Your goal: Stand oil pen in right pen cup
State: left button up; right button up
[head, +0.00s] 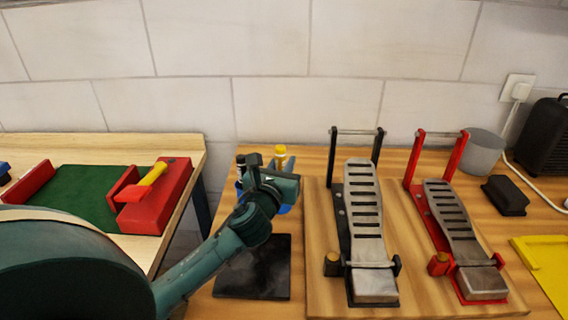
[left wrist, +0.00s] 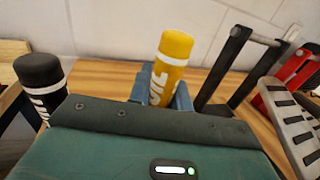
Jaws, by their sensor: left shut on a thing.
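A yellow pen (left wrist: 166,70) with a white band and dark lettering, which I take as the oil pen, is upright between the fingers of my left gripper (left wrist: 162,97). The gripper is shut on it. In the head view the pen's yellow top (head: 280,153) shows just behind my left gripper (head: 280,182). A blue rounded piece (head: 285,209), perhaps the right pen cup, shows below the gripper, mostly hidden. I cannot tell whether the pen's lower end is inside it. A black-capped pen (left wrist: 39,72) stands to the left. My right gripper is not in view.
Two drum pedals, one black (head: 362,225) and one red (head: 455,225), stand right of the gripper. A dark square pad (head: 255,275) lies in front. A side table with a green mat (head: 80,190) and a red block (head: 158,205) is at left. The tiled wall is behind.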

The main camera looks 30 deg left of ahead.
pick_arm(q)
jog(key=o, duration=0.8)
jog(key=shift+s, duration=0.1)
jog(key=p+v, duration=0.1)
jog(key=v, duration=1.2)
jog(key=shift+r+p, duration=0.1)
jog(key=shift+p, duration=0.2)
